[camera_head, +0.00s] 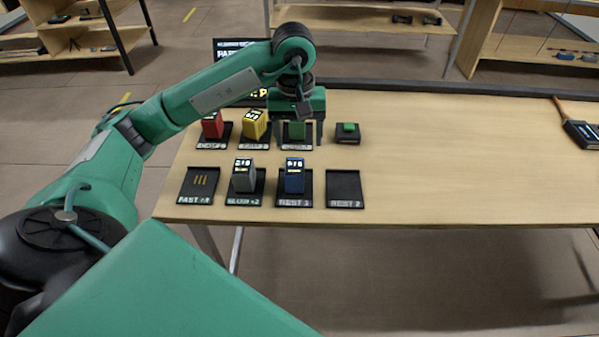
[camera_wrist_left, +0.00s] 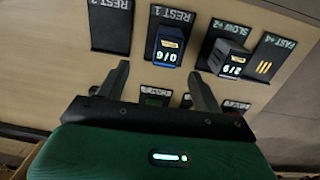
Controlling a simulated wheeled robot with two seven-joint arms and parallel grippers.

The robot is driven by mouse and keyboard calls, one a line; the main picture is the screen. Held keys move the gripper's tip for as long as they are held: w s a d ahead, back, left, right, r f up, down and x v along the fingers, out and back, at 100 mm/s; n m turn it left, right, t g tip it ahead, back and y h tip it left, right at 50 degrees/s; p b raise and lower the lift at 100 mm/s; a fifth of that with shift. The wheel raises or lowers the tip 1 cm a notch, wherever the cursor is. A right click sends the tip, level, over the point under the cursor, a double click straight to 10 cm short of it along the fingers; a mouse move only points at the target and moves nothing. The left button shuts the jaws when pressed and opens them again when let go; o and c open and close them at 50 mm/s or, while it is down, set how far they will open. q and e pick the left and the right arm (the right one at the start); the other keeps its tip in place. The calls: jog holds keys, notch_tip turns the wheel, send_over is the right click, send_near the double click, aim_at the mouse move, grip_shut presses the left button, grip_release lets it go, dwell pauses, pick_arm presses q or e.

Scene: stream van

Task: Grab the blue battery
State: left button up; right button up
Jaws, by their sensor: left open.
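The blue battery (camera_head: 294,180) stands upright on the REST 1 pad (camera_head: 294,202) in the front row. It also shows in the left wrist view (camera_wrist_left: 166,52), on its pad beyond the fingertips and roughly between their lines. My left gripper (camera_head: 304,140) is open and points down over the back row, behind the blue battery and apart from it. Its two fingers also show in the left wrist view (camera_wrist_left: 157,72). In the head view a green battery (camera_head: 296,130) shows between or behind the fingers; I cannot tell which. My right gripper is not in view.
A grey battery (camera_head: 243,178) stands on the SLOW pad, left of the blue one. The FAST pad (camera_head: 197,190) and REST 2 pad (camera_head: 345,187) hold no battery. Red (camera_head: 212,127) and yellow (camera_head: 253,125) batteries stand in the back row. The table's right side is mostly clear.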

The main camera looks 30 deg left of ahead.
aim_at(295, 165)
pick_arm(q)
jog(key=shift+a+f+y, duration=0.3)
jog(key=shift+a, duration=0.25)
notch_tip(295, 165, down, 7)
jog(key=shift+f+p, duration=0.2)
jog(key=shift+p, duration=0.1)
jog(key=shift+d+f, duration=0.1)
jog(key=shift+f, duration=0.35)
jog(key=shift+s+d+f+p, duration=0.1)
jog(key=shift+f+p, duration=0.1)
jog(key=shift+f, duration=0.55)
jog(key=shift+s+a+f+p, duration=0.1)
jog(key=shift+f+p, duration=0.1)
jog(key=shift+f, duration=0.55)
jog(key=shift+s+d+f+p, duration=0.1)
jog(key=shift+f+p, duration=0.1)
jog(key=shift+f, duration=0.55)
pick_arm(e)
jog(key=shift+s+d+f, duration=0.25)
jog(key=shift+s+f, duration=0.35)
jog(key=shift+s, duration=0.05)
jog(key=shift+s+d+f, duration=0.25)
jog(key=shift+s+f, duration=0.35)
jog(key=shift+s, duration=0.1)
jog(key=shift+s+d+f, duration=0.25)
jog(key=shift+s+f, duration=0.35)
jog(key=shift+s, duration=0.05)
pick_arm(q)
jog(key=shift+c, duration=0.2)
